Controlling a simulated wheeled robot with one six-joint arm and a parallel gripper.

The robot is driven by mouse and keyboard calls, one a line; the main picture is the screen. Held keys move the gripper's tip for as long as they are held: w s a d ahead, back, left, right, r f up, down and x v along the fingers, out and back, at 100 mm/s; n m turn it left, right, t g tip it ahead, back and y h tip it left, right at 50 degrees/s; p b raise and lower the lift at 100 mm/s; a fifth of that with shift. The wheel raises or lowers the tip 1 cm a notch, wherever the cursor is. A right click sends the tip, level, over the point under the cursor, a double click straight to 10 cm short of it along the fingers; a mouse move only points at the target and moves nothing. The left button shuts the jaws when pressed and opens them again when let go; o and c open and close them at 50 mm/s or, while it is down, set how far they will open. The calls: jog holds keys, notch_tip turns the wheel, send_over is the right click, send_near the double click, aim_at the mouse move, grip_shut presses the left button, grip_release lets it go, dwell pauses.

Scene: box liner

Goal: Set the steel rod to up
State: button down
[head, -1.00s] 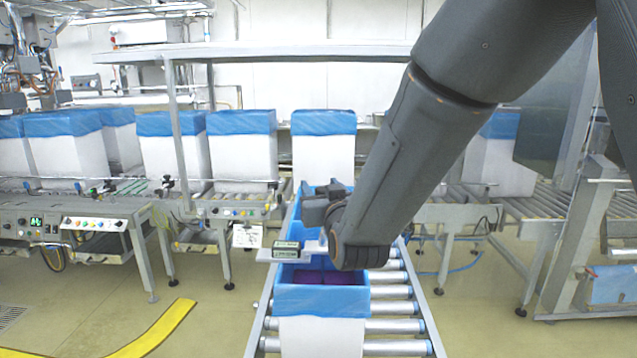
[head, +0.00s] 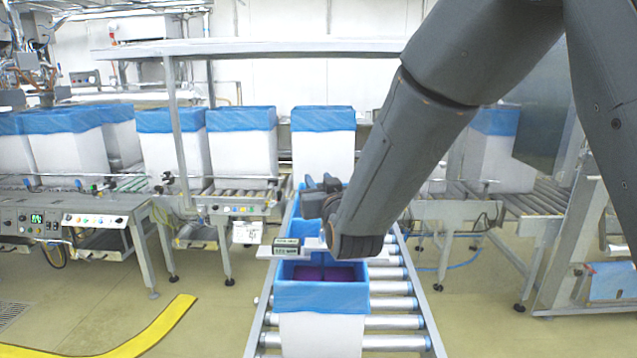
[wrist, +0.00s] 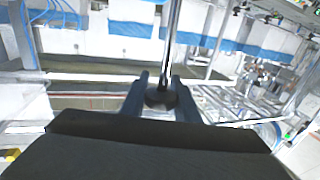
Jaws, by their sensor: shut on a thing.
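The steel rod (wrist: 172,45) shows in the wrist view as a shiny, nearly upright bar. It runs from the top edge down to a dark round end (wrist: 160,97) between my fingers. My gripper (wrist: 161,92) has one finger on each side of that end and is shut on it. In the head view my gripper (head: 322,196) is over the middle roller conveyor, at the far side of my dark wrist. I cannot make out the rod in the head view; my wrist and arm cover part of that area.
A pale bar with a small display box (head: 286,247) crosses the conveyor just below my wrist. A blue-lined white box (head: 322,297) stands open on the rollers in front. Another lined box (head: 323,140) stands behind. Free floor lies to both sides.

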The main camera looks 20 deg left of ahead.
notch_tip(320, 180, up, 18)
jog(key=s+p, duration=0.1)
jog(key=p, duration=0.4)
jog(key=shift+p, duration=0.4)
jog(key=shift+d, duration=0.1)
jog(key=c, duration=1.3)
grip_release()
jog(key=shift+c, duration=0.2)
jog(key=shift+s, duration=0.1)
jog(key=b+v, duration=0.2)
jog(key=v, duration=0.5)
jog(key=shift+s, duration=0.3)
jog(key=shift+d, duration=0.15)
